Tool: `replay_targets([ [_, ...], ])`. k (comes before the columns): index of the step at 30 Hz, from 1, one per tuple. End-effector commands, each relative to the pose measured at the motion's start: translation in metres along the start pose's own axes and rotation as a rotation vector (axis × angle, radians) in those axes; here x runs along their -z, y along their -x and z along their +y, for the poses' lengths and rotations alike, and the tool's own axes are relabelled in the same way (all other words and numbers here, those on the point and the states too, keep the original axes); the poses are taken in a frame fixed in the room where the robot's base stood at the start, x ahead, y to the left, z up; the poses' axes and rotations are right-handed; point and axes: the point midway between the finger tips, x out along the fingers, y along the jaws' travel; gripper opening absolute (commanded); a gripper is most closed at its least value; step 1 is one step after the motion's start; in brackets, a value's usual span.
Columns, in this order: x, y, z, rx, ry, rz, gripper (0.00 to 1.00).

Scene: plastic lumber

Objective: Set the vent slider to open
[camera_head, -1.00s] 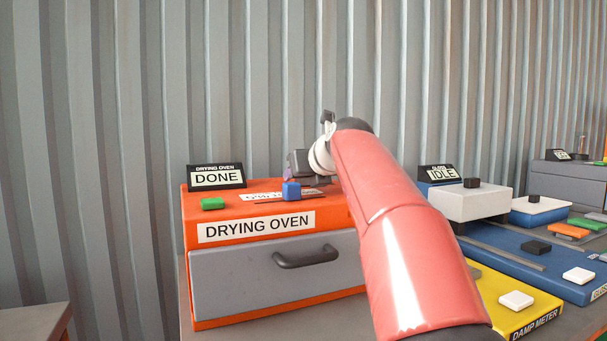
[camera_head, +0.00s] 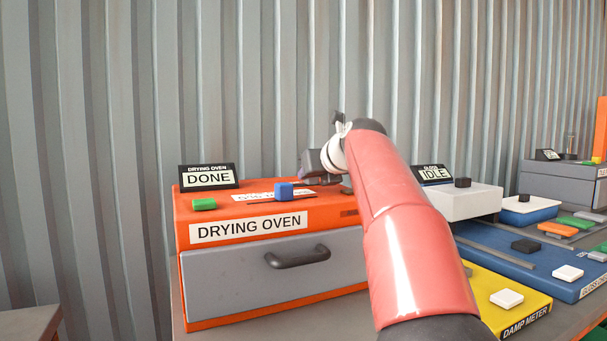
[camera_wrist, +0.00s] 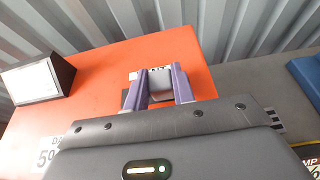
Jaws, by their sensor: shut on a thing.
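The orange drying oven (camera_head: 340,224) has a blue knob (camera_head: 284,191) standing at a thin dark slot on its top, and a green block (camera_head: 204,204) at the left. My gripper (camera_head: 306,168) is low over the oven's back right part, behind and to the right of the blue knob. In the wrist view, the purple fingers of my gripper (camera_wrist: 160,84) are shut on a grey piece (camera_wrist: 162,92), with a small white label just beyond it. Its lettering is mostly hidden, so I cannot tell whether this piece is the vent slider.
A "DONE" display (camera_head: 208,177) stands at the oven's back left. A drawer with a dark handle (camera_head: 298,257) is in its front. The yellow damp meter (camera_head: 512,312), a white box (camera_head: 470,203) and a blue device (camera_head: 560,270) lie to the right. A corrugated wall stands behind.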

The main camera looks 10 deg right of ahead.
Motion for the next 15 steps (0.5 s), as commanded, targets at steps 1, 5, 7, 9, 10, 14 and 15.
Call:
replay_targets([
  [1,-0.0003,0.0005,-0.0028,0.007,0.001,-0.002,0.00],
  [5,-0.0004,0.0007,-0.0034,0.009,0.001,-0.003,0.00],
  [7,-0.0004,0.0008,-0.0036,0.009,0.001,-0.003,0.32],
  [9,-0.0003,0.0007,-0.0034,0.009,0.001,-0.002,0.41],
  [10,-0.0003,0.0007,-0.0032,0.009,0.001,-0.002,0.45],
  [14,-0.0003,0.0006,-0.0025,0.007,0.001,-0.002,0.47],
  [15,-0.0003,0.0005,-0.0023,0.007,0.000,-0.002,0.47],
])
